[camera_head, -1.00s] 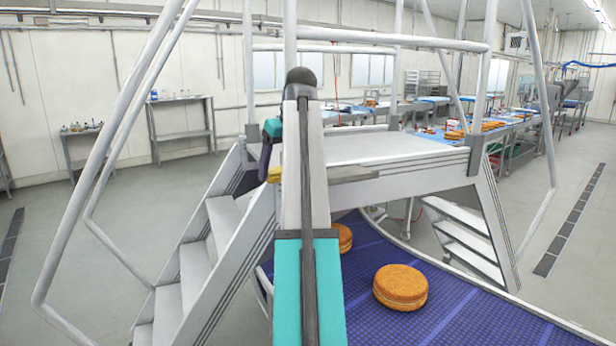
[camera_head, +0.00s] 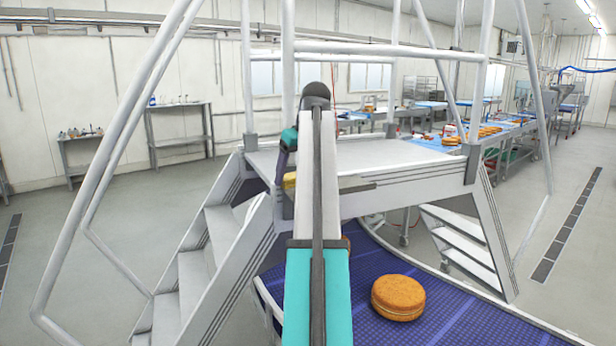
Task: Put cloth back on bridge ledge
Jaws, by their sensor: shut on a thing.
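The yellow cloth (camera_head: 289,181) shows as a small patch just left of my upright arm link, below my wrist. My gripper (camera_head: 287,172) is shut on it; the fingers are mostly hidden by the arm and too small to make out. The bridge (camera_head: 370,152) is a pale metal step-over platform with stairs on both sides. A thin grey ledge (camera_head: 358,188) sticks out from its near side, right of my arm. The ledge's left end is hidden behind my arm. The cloth appears at about the ledge's height and to its left.
A blue conveyor belt (camera_head: 452,318) runs under the bridge. A filled round cake (camera_head: 398,298) sits on it, and another is mostly hidden behind my arm. White handrails (camera_head: 110,150) rise near me at the left. The stairs (camera_head: 205,262) descend at left. Open floor lies at far left.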

